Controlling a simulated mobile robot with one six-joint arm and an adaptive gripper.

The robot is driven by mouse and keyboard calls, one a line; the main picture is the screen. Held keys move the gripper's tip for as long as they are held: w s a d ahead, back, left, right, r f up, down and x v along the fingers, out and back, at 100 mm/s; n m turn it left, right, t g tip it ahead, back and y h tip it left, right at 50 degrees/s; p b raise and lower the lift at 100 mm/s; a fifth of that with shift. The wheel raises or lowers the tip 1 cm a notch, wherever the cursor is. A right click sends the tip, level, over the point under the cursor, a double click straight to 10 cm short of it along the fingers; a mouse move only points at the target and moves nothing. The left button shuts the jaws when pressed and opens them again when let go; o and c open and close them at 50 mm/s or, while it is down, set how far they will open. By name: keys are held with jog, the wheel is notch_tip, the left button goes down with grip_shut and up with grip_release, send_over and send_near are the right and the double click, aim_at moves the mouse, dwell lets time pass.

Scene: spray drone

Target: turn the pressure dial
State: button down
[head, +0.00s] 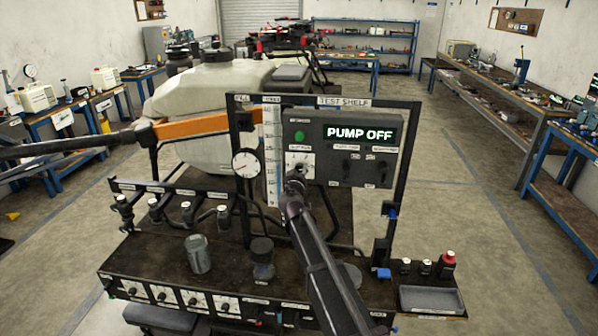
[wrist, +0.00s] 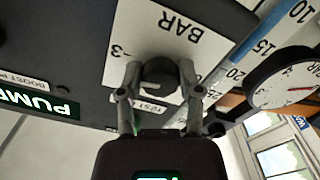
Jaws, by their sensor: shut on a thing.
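The pressure dial is a dark round knob (wrist: 160,76) on a white plate (wrist: 165,45) marked BAR, seen upside down in the wrist view. My gripper (wrist: 158,80) has one finger on each side of the knob and is shut on it. In the head view my gripper (head: 295,178) meets the control panel (head: 345,148) at the white dial plate (head: 298,160), and my arm hides the knob. The panel's display (head: 359,133) reads PUMP OFF, with a green button (head: 300,136) to its left.
A round pressure gauge (head: 246,163) stands left of the panel, beside a vertical scale (head: 272,155). A dark grey cup (head: 199,254) and a dark jar (head: 262,258) stand on the bench below. A grey tray (head: 430,300) and small bottles (head: 447,264) are at right.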

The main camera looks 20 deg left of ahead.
jog(key=shift+a+m, duration=0.15)
jog(key=shift+m, duration=0.95)
jog(key=shift+c, duration=1.3)
grip_release()
jog(key=shift+s, duration=0.1)
jog(key=v, duration=1.2)
